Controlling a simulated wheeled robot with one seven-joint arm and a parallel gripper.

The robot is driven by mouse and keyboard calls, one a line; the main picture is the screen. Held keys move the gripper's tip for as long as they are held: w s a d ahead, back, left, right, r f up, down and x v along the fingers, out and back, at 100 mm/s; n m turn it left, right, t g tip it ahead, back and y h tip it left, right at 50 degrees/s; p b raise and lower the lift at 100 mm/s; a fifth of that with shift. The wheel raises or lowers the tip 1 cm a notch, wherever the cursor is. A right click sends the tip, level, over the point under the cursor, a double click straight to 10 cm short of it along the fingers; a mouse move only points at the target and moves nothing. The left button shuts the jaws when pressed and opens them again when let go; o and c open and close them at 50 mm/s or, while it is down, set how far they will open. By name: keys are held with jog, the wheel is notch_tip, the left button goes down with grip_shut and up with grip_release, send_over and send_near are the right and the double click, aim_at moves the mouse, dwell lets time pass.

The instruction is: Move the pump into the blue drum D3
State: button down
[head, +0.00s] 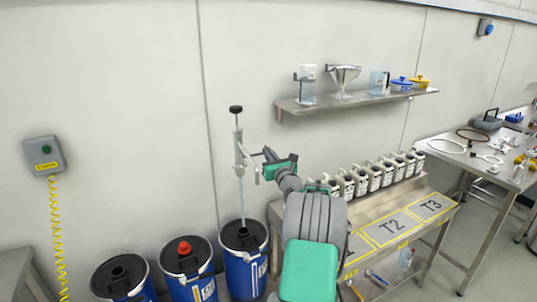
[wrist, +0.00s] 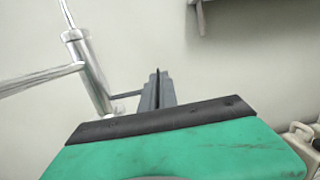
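The pump (head: 239,158) is a slim upright metal tube with a black knob on top and a side spout. Its thin lower tube runs down to the top of the right-hand blue drum (head: 245,272); I cannot tell whether its end is inside. My gripper (head: 264,157) is at the right side of the pump body. In the wrist view the fingers (wrist: 157,88) are close together, at a thin side bar of the pump (wrist: 92,78), and look shut on it. The drum labels are too small to read, so I cannot tell which is D3.
A blue drum with a red cap (head: 185,248) and another with a dark lid (head: 120,272) stand to the left. A wall shelf (head: 355,99) with vessels is at the upper right. A bench (head: 400,226) with several canisters stands right of my arm.

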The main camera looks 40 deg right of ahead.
notch_tip(320, 180, down, 9)
jog(key=b, duration=0.5)
dwell(1.0)
jog(key=shift+f, duration=0.15)
notch_tip(320, 180, down, 9)
jog(key=b, duration=0.6)
jog(key=shift+f, duration=0.15)
dwell(0.9)
notch_tip(320, 180, down, 8)
jog(key=b, duration=0.5)
dwell(1.0)
dwell(0.4)
jog(key=shift+f+b, duration=1.2)
jog(key=shift+f, duration=0.5)
